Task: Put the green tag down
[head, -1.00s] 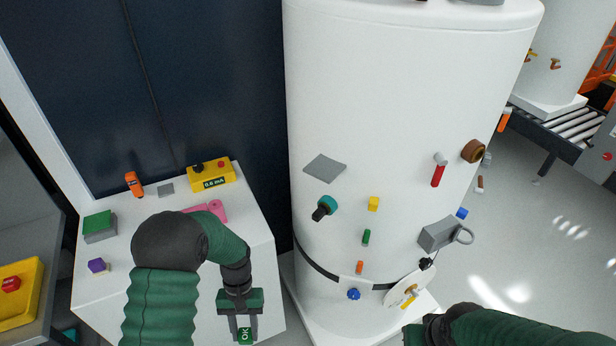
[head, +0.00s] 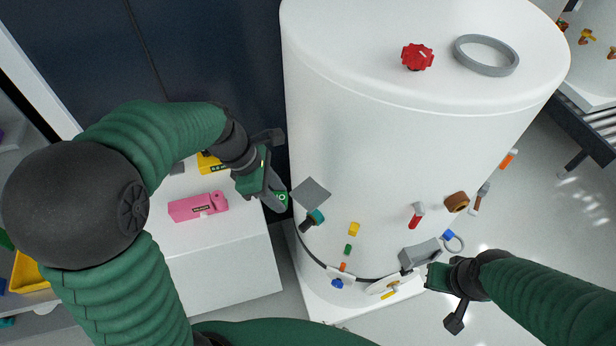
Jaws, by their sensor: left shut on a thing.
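The green tag (head: 282,200), with a pale ring-shaped letter on its face, is at the tip of my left gripper (head: 273,193). My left gripper is shut on it. It holds the tag near the tank's left side, beside a grey square plate (head: 312,194), over the back right part of the white cabinet top. I cannot tell whether the tag touches anything there. My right gripper (head: 430,276) is at the lower right, close to a grey box (head: 421,254) on the tank; its fingers do not show clearly.
The white tank (head: 390,150) carries several small fittings, with a red knob (head: 417,57) and a grey ring (head: 486,55) on top. On the white cabinet (head: 235,255) lie a pink tool (head: 198,207) and a yellow meter (head: 209,163), partly hidden. The cabinet's front right top is clear.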

